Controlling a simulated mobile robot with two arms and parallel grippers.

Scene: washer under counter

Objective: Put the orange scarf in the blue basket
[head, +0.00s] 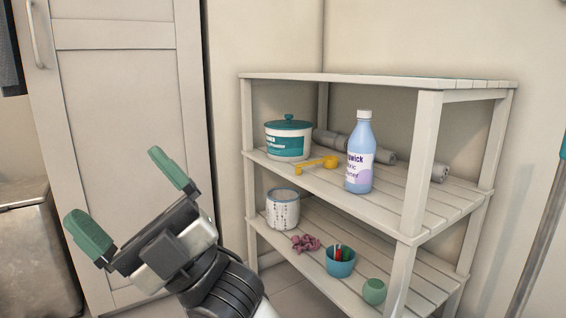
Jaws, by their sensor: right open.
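No orange scarf and no blue basket can be made out in the head view. My right gripper (129,200) is at the lower left, with its two green-tipped fingers spread wide and nothing between them. It is in front of the pale cabinet door and left of the shelf unit, touching neither as far as I can see. My left gripper is not in view.
A white slatted shelf unit (422,165) stands at the right. It holds a teal-lidded tub (288,142), yellow scoop (318,164), blue bottle (360,150), patterned pot (283,211), pink scrunchie (305,243) and blue cup (341,268). A tall cabinet (125,100) stands at the left.

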